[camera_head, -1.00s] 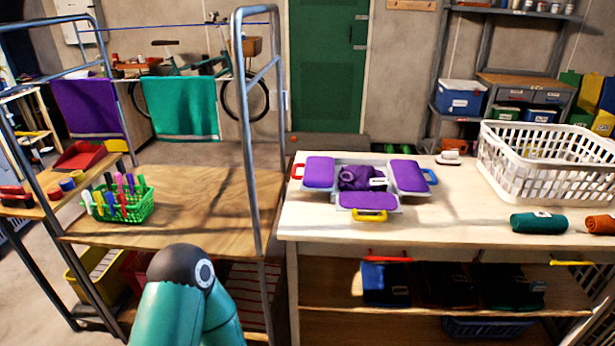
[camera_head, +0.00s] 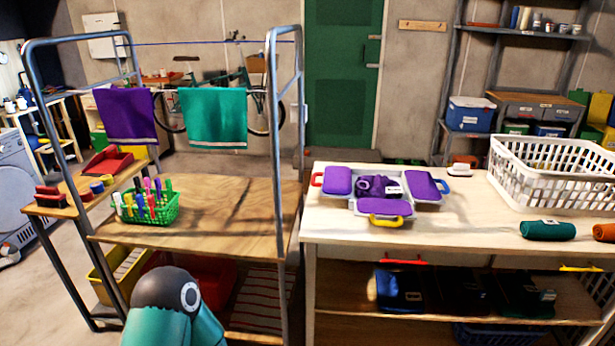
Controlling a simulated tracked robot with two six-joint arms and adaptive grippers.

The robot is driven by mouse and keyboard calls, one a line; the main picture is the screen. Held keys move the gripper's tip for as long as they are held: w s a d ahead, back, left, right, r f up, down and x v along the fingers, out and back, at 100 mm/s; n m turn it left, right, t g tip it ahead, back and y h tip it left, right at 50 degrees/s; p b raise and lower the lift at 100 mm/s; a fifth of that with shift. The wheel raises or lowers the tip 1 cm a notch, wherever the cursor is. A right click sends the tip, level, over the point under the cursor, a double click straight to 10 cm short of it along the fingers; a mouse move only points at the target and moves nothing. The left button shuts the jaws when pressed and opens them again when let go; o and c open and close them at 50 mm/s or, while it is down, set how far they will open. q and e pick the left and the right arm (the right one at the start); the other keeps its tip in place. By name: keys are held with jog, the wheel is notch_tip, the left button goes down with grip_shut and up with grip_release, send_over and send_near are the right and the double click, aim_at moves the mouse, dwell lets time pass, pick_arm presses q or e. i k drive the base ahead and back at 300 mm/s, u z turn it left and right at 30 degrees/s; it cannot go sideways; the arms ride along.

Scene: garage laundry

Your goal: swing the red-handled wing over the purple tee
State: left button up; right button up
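A folding board with purple padded wings lies on the pale table. The red-handled wing (camera_head: 338,181) is at its left, with the red handle (camera_head: 317,179) at the outer edge. A wing with a blue handle (camera_head: 428,187) is at the right, and a wing with a yellow handle (camera_head: 384,207) is at the front. The purple tee (camera_head: 376,186) lies bunched in the middle with a white label, uncovered by the wings. A teal and black part of my arm shows at the bottom left. Neither gripper is in view.
A white laundry basket (camera_head: 549,190) stands at the table's right, with a green roll (camera_head: 547,230) and an orange roll (camera_head: 604,232) in front. A metal-framed cart (camera_head: 215,225) with a green basket of markers (camera_head: 147,207) stands left. The table's front middle is clear.

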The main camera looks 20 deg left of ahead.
aim_at(336, 183)
jog(key=u, duration=0.05)
jog(key=i, duration=0.85)
jog(key=z, duration=0.1)
